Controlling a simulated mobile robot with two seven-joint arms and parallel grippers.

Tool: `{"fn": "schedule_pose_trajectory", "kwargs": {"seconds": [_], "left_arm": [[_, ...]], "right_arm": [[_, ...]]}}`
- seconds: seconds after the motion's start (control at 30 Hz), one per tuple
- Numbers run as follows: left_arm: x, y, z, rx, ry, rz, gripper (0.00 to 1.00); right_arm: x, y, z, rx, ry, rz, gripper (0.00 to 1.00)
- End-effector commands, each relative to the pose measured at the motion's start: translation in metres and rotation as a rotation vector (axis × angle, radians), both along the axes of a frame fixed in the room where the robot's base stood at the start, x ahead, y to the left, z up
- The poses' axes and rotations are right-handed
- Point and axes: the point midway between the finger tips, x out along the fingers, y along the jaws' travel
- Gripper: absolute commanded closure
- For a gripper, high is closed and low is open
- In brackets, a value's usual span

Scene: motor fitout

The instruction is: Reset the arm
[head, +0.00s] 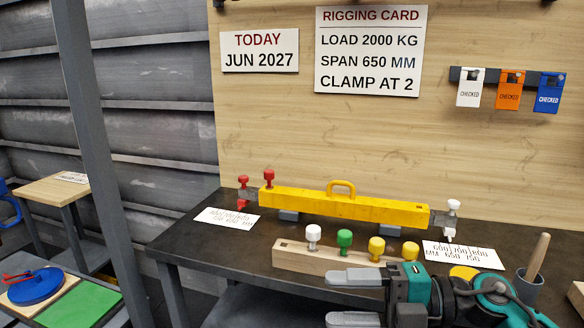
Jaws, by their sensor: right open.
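My right gripper (350,299) is at the bottom, right of centre, in front of the dark workbench (200,240). The teal and black parts of my right arm run to the lower right corner. Part of the block is close to the gripper in the picture. My left gripper does not show.
A yellow beam (345,207) with a handle lies along the bench on grey supports. Number cards (465,255) lie near its ends. A grey cup (527,287) stands at the right. A grey post (95,140) and a small wooden table (45,190) are at the left.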

Motion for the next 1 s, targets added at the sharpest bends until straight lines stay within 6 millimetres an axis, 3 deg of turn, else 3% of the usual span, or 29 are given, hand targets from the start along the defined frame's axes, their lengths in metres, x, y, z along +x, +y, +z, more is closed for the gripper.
{"fn": "schedule_pose_trajectory", "kwargs": {"seconds": [0.07,0.17,0.27,0.37,0.5,0.6,0.7,0.83,1.0], "left_arm": [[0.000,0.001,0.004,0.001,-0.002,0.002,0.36],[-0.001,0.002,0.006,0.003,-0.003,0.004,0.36],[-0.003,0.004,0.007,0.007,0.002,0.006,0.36],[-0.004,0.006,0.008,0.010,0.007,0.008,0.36],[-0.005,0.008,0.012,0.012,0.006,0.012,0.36],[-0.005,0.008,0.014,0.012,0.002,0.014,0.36],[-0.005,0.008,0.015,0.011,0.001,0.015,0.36],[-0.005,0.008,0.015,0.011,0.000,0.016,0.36],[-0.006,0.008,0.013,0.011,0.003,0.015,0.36]], "right_arm": [[0.001,0.006,0.003,0.213,0.094,-0.109,0.40],[0.012,-0.003,-0.004,0.436,0.230,-0.300,0.40],[0.020,-0.024,-0.032,0.601,0.403,-0.532,0.40],[0.018,-0.050,-0.081,0.701,0.611,-0.787,0.40],[-0.017,-0.082,-0.170,0.730,0.938,-1.127,0.40],[-0.054,-0.092,-0.219,0.701,1.133,-1.291,0.40],[-0.085,-0.095,-0.251,0.663,1.274,-1.391,0.40],[-0.109,-0.096,-0.271,0.629,1.374,-1.454,0.40],[-0.115,-0.096,-0.276,0.621,1.398,-1.466,0.40]]}}
